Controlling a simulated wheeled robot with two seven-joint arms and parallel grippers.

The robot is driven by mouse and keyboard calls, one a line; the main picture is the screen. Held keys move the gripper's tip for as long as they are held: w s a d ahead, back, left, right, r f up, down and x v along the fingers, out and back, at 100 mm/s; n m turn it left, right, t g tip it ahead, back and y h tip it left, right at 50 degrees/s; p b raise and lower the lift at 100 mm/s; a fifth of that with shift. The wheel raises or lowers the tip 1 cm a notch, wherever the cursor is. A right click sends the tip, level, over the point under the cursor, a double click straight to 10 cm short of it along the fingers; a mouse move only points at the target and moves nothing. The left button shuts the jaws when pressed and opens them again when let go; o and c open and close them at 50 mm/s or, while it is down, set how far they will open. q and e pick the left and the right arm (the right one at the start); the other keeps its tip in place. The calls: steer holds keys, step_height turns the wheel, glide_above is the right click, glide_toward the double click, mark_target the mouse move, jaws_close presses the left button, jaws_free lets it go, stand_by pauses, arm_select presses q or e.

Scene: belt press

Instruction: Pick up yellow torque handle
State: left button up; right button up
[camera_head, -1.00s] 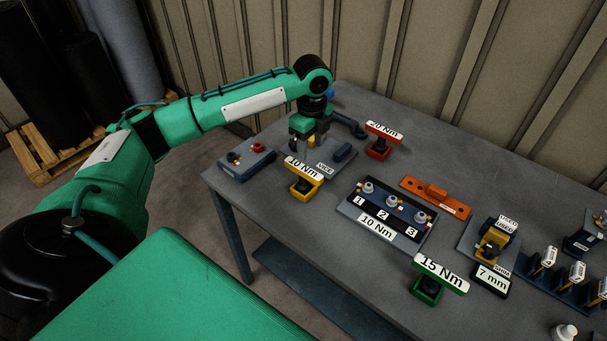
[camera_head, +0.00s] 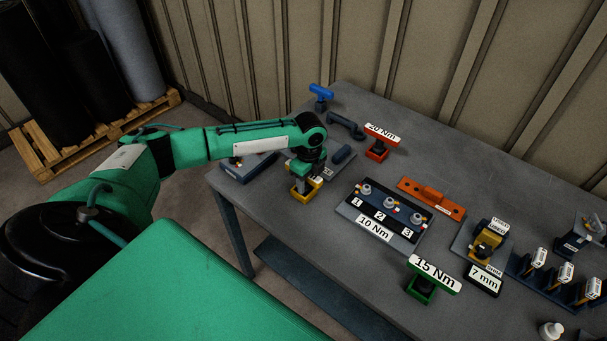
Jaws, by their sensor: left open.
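The yellow torque handle stand (camera_head: 305,192) is on the left part of the grey table, near its front edge. My left gripper (camera_head: 303,176) points down right over it and hides its top and its 10 Nm label. The jaws are open. I cannot tell whether the fingers are around the handle or just above it. My right gripper is not in view.
A red 20 Nm handle (camera_head: 380,142) and a blue handle (camera_head: 320,94) stand behind. A plate with three numbered posts (camera_head: 381,213), an orange bar (camera_head: 431,198) and a green 15 Nm handle (camera_head: 430,279) are to the right. A blue-grey box (camera_head: 247,168) is left.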

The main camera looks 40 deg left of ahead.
arm_select(q)
jaws_close()
stand_by(0.3)
